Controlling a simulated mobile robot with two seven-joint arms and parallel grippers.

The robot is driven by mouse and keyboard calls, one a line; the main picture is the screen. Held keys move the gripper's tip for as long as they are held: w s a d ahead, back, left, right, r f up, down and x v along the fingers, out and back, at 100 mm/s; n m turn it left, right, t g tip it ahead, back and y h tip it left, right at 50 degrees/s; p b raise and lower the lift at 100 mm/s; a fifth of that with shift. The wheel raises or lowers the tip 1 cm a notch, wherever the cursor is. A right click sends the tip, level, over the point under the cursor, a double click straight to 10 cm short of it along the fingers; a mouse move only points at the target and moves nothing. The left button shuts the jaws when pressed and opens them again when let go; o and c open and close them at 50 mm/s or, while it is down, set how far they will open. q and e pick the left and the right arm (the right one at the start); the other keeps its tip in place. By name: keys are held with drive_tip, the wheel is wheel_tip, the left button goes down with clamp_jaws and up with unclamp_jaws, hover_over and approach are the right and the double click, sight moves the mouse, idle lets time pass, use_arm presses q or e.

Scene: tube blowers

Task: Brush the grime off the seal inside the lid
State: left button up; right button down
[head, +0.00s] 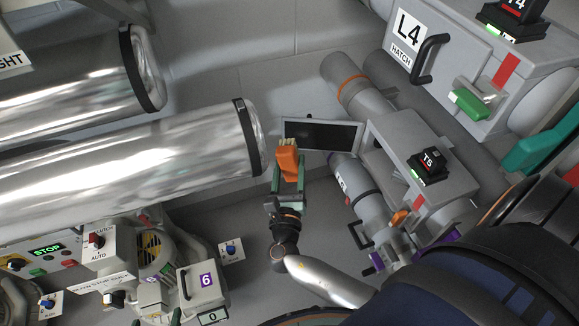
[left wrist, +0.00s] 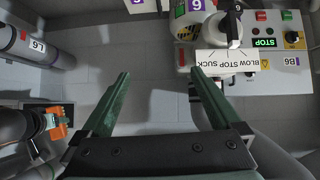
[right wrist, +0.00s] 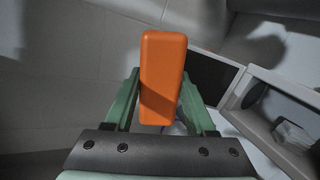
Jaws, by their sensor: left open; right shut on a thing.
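The brush has an orange handle (head: 287,165) and pale bristles (head: 287,143) that point up in the head view. My right gripper (head: 288,183) is shut on the handle, which also shows between its fingers in the right wrist view (right wrist: 162,75). The open lid (head: 322,134) is a dark panel with a pale rim, just right of the bristles; it also shows in the right wrist view (right wrist: 213,75). Seal and grime cannot be told apart. My left gripper (left wrist: 160,100) is open and empty.
The grey box with the T6 display (head: 428,165) stands right of the lid; its opening (right wrist: 275,112) shows in the right wrist view. A large shiny tube (head: 130,155) ends close left of the brush. A blower control panel (left wrist: 265,45) lies beyond my left gripper.

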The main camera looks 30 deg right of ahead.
use_arm(q)
drive_tip(key=w+r+t+b, duration=0.1)
drive_tip(key=w+r+t, duration=0.2)
drive_tip(key=r, duration=0.3)
drive_tip(key=shift+w+r+m+h, duration=0.2)
drive_tip(key=shift+w+m+h, duration=0.1)
drive_tip(key=shift+w, duration=0.35)
use_arm(e)
drive_tip(key=x, duration=0.5)
drive_tip(key=shift+s+f, duration=0.1)
drive_tip(key=shift+f, duration=0.2)
use_arm(q)
drive_tip(key=shift+a, duration=0.1)
drive_tip(key=shift+f, duration=0.15)
use_arm(e)
drive_tip(key=shift+x, duration=1.05)
drive_tip(key=shift+d, duration=0.1)
